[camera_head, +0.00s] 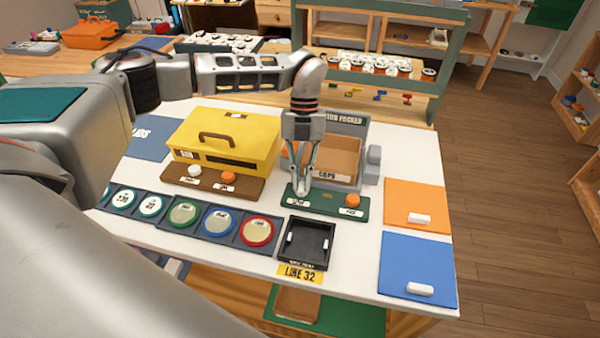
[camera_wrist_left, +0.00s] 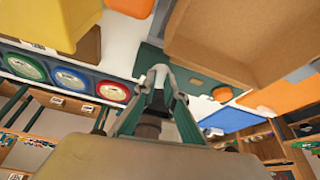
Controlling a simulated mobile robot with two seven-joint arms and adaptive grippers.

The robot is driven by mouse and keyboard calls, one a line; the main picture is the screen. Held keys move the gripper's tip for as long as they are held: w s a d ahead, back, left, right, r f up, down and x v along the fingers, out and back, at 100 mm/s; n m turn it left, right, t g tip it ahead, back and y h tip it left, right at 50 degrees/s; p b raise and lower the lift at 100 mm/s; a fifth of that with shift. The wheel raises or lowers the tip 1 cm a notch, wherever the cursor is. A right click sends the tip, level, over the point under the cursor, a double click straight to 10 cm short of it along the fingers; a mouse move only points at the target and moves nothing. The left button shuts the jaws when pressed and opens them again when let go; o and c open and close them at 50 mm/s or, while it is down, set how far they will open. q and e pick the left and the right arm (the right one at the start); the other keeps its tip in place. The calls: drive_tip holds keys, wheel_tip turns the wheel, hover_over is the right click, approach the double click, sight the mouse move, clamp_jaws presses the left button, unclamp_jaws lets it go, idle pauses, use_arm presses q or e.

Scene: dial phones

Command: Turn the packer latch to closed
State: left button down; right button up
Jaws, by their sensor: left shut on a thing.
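The packer (camera_head: 338,155) is an open cardboard-coloured box with a grey back panel and a grey part on its right side. A green base strip (camera_head: 328,205) lies in front of it, with an orange knob (camera_head: 352,200) at its right end. My left gripper (camera_head: 302,190) points down at the left end of this strip. My right gripper is not in view.
A yellow box (camera_head: 225,140) with a brown base carrying a white and an orange knob stands left of the packer. A black tray (camera_head: 307,243) and several round coloured lids lie in front. Orange (camera_head: 415,205) and blue (camera_head: 418,265) mats lie at the right.

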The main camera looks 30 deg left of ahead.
use_arm(q)
drive_tip(key=shift+d+m+y+p, duration=0.1)
drive_tip(key=shift+m+y+p, duration=0.2)
drive_tip(key=shift+m+p, duration=0.45)
drive_tip(key=shift+m, duration=0.35)
drive_tip(key=c, duration=2.1)
unclamp_jaws()
drive_tip(key=v, duration=1.2)
